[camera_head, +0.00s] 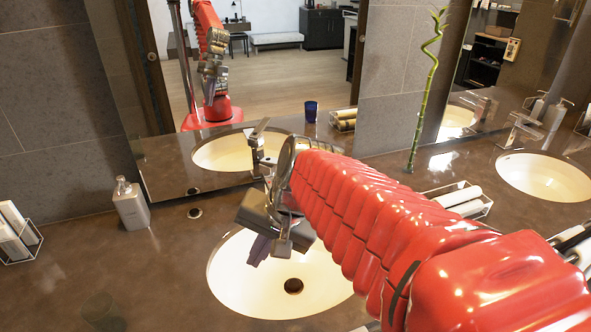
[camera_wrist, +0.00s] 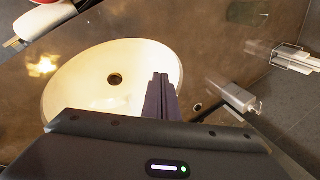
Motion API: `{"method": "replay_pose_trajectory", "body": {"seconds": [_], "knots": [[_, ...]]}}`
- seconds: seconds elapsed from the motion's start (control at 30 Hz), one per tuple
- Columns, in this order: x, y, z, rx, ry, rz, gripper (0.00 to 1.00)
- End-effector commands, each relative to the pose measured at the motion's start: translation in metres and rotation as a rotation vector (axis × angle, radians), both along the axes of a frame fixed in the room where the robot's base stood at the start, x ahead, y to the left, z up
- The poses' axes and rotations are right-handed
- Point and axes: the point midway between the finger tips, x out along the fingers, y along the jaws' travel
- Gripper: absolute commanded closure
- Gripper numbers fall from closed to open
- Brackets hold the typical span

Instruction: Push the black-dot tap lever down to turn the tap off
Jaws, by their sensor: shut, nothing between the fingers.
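A metal tap (camera_head: 257,158) stands behind the near white basin (camera_head: 225,285), in front of the mirror. Its lever (camera_head: 260,128) on top slants upward to the right. My gripper hides its lower part, and I cannot make out a black dot. My gripper (camera_head: 258,250) hangs over the basin's back left part, in front of and lower than the lever, with its dark fingers pointing down. In the wrist view its fingers (camera_wrist: 160,98) are together and empty over the basin's edge. The tap cannot be made out in the wrist view.
A soap dispenser (camera_head: 131,204) stands left of the basin; it also shows in the wrist view (camera_wrist: 238,97). A wire holder with white rolls (camera_head: 17,232) is at far left. A bamboo stem (camera_head: 428,90) and second basin (camera_head: 543,177) are right. The counter between dispenser and basin is mostly clear.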

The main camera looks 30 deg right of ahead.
Motion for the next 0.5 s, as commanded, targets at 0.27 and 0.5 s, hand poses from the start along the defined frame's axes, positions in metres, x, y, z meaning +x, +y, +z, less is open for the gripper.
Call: {"method": "replay_pose_trajectory", "body": {"seconds": [0.27,0.5], "knots": [[0.034,-0.040,-0.003,0.285,0.084,-0.372,1.00],[0.062,-0.088,-0.004,0.542,0.133,-0.679,1.00]]}}
